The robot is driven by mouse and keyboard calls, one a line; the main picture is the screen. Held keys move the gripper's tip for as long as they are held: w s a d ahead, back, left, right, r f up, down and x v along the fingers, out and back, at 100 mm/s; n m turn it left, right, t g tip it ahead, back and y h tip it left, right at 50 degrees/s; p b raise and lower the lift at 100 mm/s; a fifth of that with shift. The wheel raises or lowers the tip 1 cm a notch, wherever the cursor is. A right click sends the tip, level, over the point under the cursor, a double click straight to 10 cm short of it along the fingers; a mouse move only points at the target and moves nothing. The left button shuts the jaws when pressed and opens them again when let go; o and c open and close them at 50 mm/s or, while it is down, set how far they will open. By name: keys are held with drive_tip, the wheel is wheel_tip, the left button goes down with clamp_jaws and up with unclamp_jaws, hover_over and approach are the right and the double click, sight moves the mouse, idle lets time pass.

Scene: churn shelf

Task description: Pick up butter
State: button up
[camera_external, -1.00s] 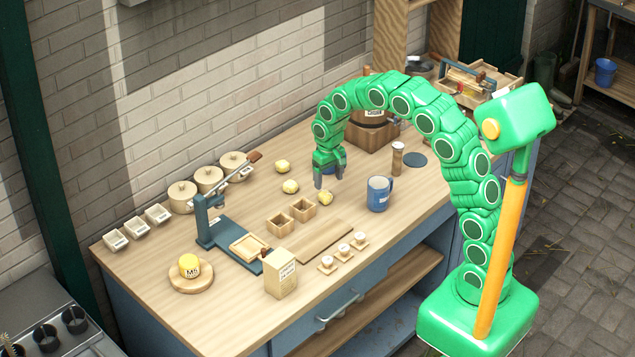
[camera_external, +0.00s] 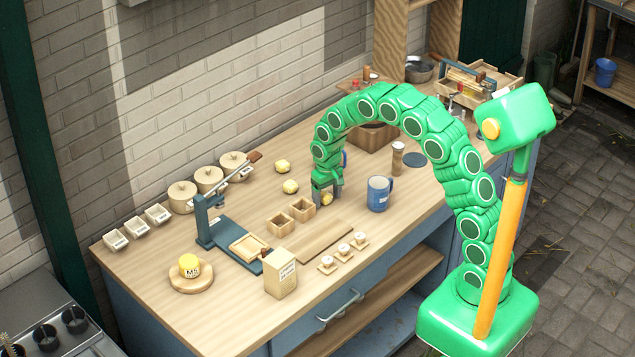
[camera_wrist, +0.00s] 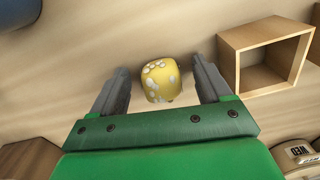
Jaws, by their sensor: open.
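A yellow lump of butter with pale spots (camera_wrist: 161,80) lies on the wooden worktop, between the two fingers of my gripper (camera_wrist: 160,92) in the wrist view. Gaps show on both sides of it. In the external view my gripper (camera_external: 326,198) is low over the worktop, and the butter (camera_external: 327,199) shows partly between its fingers. My gripper is open. Two more yellow lumps lie on the worktop behind and to the left, a nearer one (camera_external: 290,187) and a farther one (camera_external: 283,167).
Two small open wooden boxes (camera_external: 280,225) stand just left of my gripper; one wooden box (camera_wrist: 264,54) shows in the wrist view. A blue mug (camera_external: 379,194) stands close on the right. A flat wooden board (camera_external: 318,243) lies in front.

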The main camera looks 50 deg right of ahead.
sight(327, 194)
drive_tip(key=c, duration=1.1)
drive_tip(key=shift+r, duration=0.1)
wheel_tip(327, 194, up, 3)
drive_tip(key=shift+r, duration=0.2)
drive_tip(key=s+r, duration=0.3)
drive_tip(key=s, duration=0.1)
drive_tip(key=s+r, duration=0.3)
drive_tip(key=s, duration=0.2)
drive_tip(key=s+r, duration=0.3)
drive_tip(key=s, duration=0.2)
drive_tip(key=shift+d+r, duration=0.2)
drive_tip(key=shift+d, duration=0.05)
